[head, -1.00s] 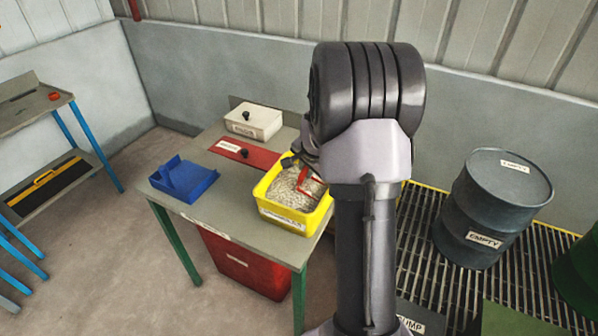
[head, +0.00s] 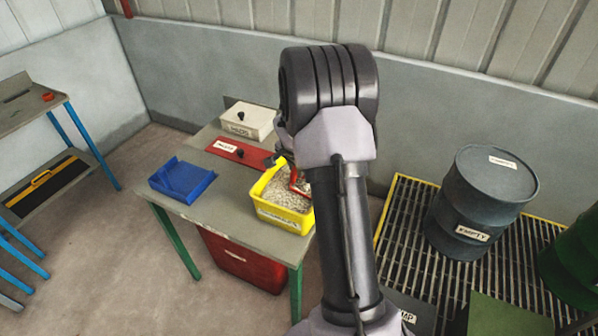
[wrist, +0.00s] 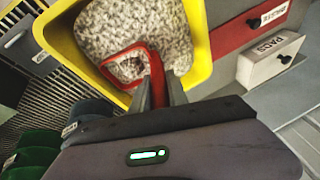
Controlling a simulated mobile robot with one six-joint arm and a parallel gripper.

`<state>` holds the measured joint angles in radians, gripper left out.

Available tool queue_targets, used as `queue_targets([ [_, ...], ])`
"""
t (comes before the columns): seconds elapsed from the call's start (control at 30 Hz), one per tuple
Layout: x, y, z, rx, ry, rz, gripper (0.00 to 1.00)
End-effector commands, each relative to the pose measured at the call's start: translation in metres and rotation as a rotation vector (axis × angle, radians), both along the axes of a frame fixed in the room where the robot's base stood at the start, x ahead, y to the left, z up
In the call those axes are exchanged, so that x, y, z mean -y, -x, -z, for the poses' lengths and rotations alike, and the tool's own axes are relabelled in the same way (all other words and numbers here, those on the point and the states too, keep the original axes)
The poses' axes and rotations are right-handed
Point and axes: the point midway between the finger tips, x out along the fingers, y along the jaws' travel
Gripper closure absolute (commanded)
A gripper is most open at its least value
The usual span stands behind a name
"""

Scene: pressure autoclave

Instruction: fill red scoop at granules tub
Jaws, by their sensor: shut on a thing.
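The yellow tub (head: 284,219) of pale speckled granules (head: 271,197) stands on the grey table, and its rim also shows in the wrist view (wrist: 201,40). The red scoop (head: 298,183) is at the tub, partly hidden by my arm in the head view. In the wrist view the scoop (wrist: 153,66) is over or in the granules, with granules showing inside its square bowl. I cannot tell how deep it sits. My gripper (wrist: 160,98) is shut on the scoop's handle at the tub's near edge in the wrist view.
A blue tray (head: 183,180) stands left of the tub on the table (head: 226,207). A red lid or panel (head: 238,152) and a white box (head: 247,120) lie behind. A red bin (head: 240,262) is below.

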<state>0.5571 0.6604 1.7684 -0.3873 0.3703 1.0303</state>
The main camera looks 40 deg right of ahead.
Motion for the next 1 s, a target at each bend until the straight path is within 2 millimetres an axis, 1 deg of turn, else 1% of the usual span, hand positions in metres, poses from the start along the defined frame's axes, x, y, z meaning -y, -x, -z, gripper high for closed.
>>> queue_targets([
  [0.03, 0.0, -0.002, 0.003, -0.007, 0.009, 0.001, 1.0],
  [0.13, -0.003, -0.01, 0.001, -0.078, 0.04, -0.002, 1.0],
  [0.2, -0.004, -0.012, -0.012, -0.104, 0.049, 0.001, 1.0],
  [0.3, -0.006, -0.016, -0.022, -0.127, 0.057, 0.0, 1.0],
  [0.73, -0.013, -0.034, -0.061, -0.226, 0.098, 0.003, 1.0],
  [1.0, -0.016, -0.04, -0.084, -0.227, 0.098, 0.003, 1.0],
])
